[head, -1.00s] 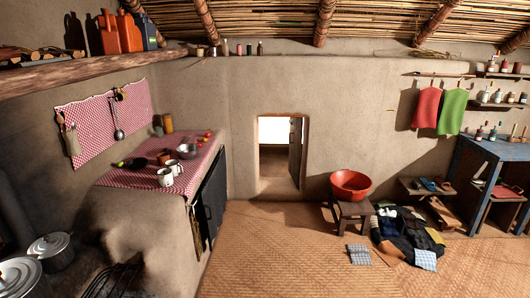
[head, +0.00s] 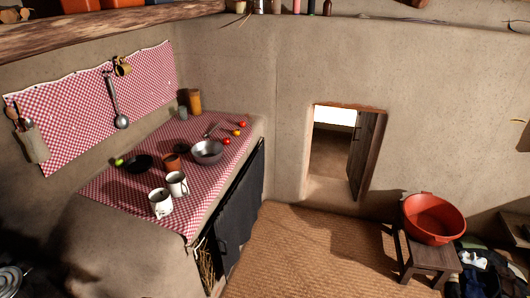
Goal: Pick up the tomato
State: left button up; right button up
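Small round red things that look like tomatoes lie at the far right end of the checkered counter in the head view. One red tomato (head: 242,124) is near the back edge, and another red one (head: 227,141) is beside the metal bowl. An orange-yellow round fruit (head: 236,132) lies between them. The red-and-white checkered counter (head: 120,189) is ahead and to the left, some distance away. Neither of my grippers is in view.
The counter also holds a metal bowl (head: 207,152), two white mugs (head: 161,203), a brown cup (head: 172,162) and a dark pan (head: 138,164). A red basin (head: 433,218) sits on a wooden stool (head: 428,256) at right. The woven floor (head: 310,250) between is clear.

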aim_at(226, 141)
jog(key=i+l+u, duration=0.45)
jog(key=i, duration=0.25)
jog(key=i+l, duration=0.25)
jog(key=i, duration=0.2)
jog(key=i+l+z, duration=0.1)
jog(key=i+l, duration=0.2)
jog(key=i, duration=0.15)
jog(key=i+l, duration=0.25)
jog(key=i, duration=0.15)
jog(key=i+l+z, duration=0.1)
jog(key=i, duration=0.35)
jog(key=i+l, duration=0.3)
jog(key=i, duration=0.2)
